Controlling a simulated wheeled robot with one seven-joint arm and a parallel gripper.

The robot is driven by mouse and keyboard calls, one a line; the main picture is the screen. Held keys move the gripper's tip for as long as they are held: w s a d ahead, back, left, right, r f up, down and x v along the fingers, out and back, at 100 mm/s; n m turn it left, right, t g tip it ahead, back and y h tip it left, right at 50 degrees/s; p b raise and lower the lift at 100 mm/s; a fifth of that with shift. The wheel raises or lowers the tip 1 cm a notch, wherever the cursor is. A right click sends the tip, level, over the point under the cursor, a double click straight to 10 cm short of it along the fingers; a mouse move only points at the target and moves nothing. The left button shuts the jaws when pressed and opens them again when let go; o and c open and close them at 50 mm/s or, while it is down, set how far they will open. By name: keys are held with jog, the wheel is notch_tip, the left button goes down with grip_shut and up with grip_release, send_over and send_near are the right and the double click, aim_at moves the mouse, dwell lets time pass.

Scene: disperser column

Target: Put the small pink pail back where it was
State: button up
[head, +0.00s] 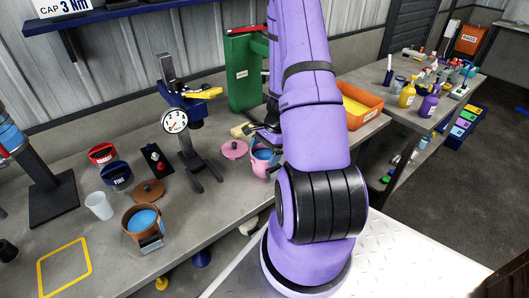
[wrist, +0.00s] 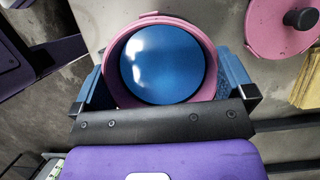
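The small pink pail (head: 260,167) is near the bench's front edge, partly hidden behind my purple arm. In the wrist view the pail (wrist: 112,62) is seen from above, with a smooth blue fill (wrist: 162,62) inside. My gripper (wrist: 165,80) has a blue-padded finger on each side of the pail, and both appear to touch its wall. The gripper looks shut on the pail. I cannot tell whether the pail's base touches the bench. A pink lid with a dark knob (head: 234,149) lies on the bench just left of it; the lid also shows in the wrist view (wrist: 275,38).
On the bench (head: 225,220) are a gauge stand (head: 186,140), a brown pail (head: 142,222), its brown lid (head: 148,191), a white cup (head: 99,206) and a yellow square outline (head: 63,268). Bare bench lies left of the pink lid.

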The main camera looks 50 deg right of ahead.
jog(key=shift+r, duration=0.1)
jog(key=v, duration=1.2)
jog(key=w+a+r+n+h, duration=0.25)
jog(key=a+r+n, duration=0.75)
jog(key=a+r, duration=0.85)
jog(key=s+a+r+n, duration=0.1)
jog(key=a+r, duration=0.1)
jog(key=r, duration=0.1)
jog(key=s+a+r+n+t, duration=0.1)
jog(key=s+a+r+n, duration=0.1)
jog(key=a+r, duration=0.1)
jog(key=s+a+r+n+t+h, duration=0.1)
jog(key=s+a+r+n, duration=0.1)
jog(key=r, duration=0.1)
jog(key=shift+a, duration=0.15)
jog(key=s+a+r+n+t, duration=0.2)
jog(key=s+a+r+n, duration=0.2)
jog(key=s, duration=0.4)
jog(key=shift+a+n+h, duration=0.45)
jog(key=shift+a+n, duration=0.2)
jog(key=shift+n, duration=0.15)
